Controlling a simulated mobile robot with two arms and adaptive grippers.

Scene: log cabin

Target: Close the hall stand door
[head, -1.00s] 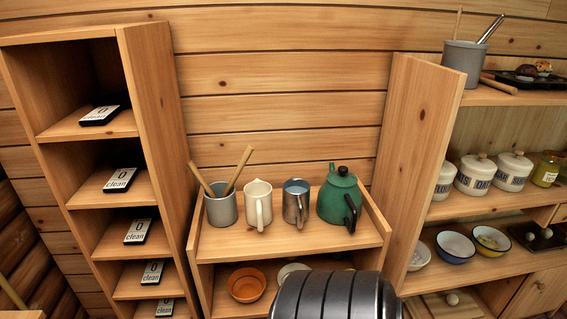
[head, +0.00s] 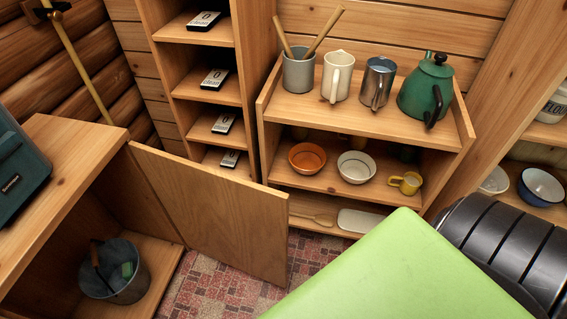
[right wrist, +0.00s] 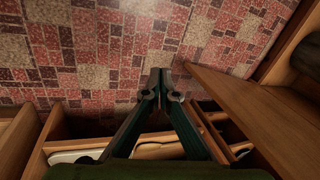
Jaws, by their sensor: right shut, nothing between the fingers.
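The hall stand (head: 95,147) is the wooden cabinet at the left of the head view. Its door (head: 220,215) is a plain wooden panel standing wide open, swung out to the right over the floor. The door also shows in the right wrist view as the slanting panel (right wrist: 255,115) at the right. My right gripper (right wrist: 160,85) is shut and empty, above the tiled floor to the left of the door and apart from it. The right gripper's fingers are out of the head view. My left gripper is in neither view.
A metal bucket (head: 115,272) stands inside the hall stand. A low shelf unit (head: 285,120) with mugs, a green kettle (head: 427,88) and bowls stands behind the door. A tall narrow shelf (head: 183,93) is beside it. Patterned floor (head: 215,290) in front of the door is bare.

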